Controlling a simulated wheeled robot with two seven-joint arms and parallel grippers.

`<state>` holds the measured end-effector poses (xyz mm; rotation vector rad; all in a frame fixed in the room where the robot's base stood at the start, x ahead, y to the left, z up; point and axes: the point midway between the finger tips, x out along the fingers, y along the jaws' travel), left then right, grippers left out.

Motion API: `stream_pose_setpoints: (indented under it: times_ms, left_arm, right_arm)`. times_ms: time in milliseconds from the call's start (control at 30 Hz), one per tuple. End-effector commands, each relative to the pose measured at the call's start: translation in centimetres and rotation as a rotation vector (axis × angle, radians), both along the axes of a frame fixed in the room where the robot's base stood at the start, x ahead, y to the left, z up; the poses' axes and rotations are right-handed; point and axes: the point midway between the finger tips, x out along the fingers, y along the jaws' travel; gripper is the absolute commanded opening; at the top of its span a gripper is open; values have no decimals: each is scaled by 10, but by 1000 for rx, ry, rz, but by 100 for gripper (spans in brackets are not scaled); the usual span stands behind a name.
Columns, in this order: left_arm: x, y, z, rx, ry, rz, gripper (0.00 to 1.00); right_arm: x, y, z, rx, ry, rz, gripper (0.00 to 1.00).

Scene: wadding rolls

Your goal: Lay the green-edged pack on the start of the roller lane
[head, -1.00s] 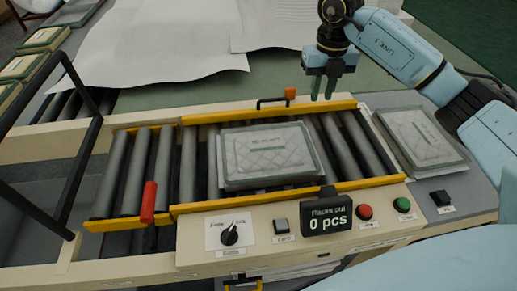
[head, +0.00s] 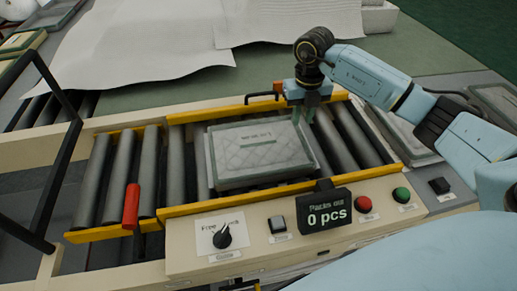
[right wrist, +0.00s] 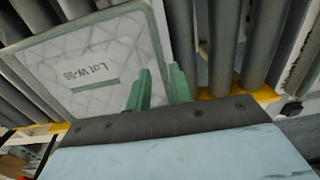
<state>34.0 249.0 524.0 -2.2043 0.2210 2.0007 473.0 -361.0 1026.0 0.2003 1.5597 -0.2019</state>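A flat quilted pack (head: 262,150) with a printed label and a dull grey-green edge lies on the rollers of the lane (head: 178,165), between yellow rails. My right gripper (head: 304,117) is at the pack's far right corner. In the right wrist view its two green fingers (right wrist: 160,90) stand apart, one over the pack's face (right wrist: 90,65) and the other by its edge. Whether they touch the pack I cannot tell. My left gripper is not in view.
Another pack (head: 408,136) lies right of the lane, partly behind my arm. A red lever (head: 131,207), a knob (head: 222,237) and a "0 pcs" display (head: 325,212) line the front. White sheets (head: 150,45) cover the back. More packs (head: 20,42) sit far left.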

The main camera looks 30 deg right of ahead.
Motion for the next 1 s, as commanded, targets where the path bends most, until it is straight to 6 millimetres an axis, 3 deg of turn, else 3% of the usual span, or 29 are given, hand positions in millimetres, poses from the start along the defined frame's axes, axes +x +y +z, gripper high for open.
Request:
stream_pose_setpoints:
  times_ms: [300, 567, 733, 1000]
  left_arm:
    - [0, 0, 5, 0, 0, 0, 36]
    - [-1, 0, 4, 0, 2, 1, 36]
    - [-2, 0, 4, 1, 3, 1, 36]
    - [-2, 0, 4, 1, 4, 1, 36]
  right_arm:
    - [1, 0, -43, 2, 3, 0, 22]
    - [2, 0, -46, 1, 1, 0, 22]
    - [2, 0, -46, 1, 1, 0, 1]
    - [2, 0, -45, 1, 1, 0, 0]
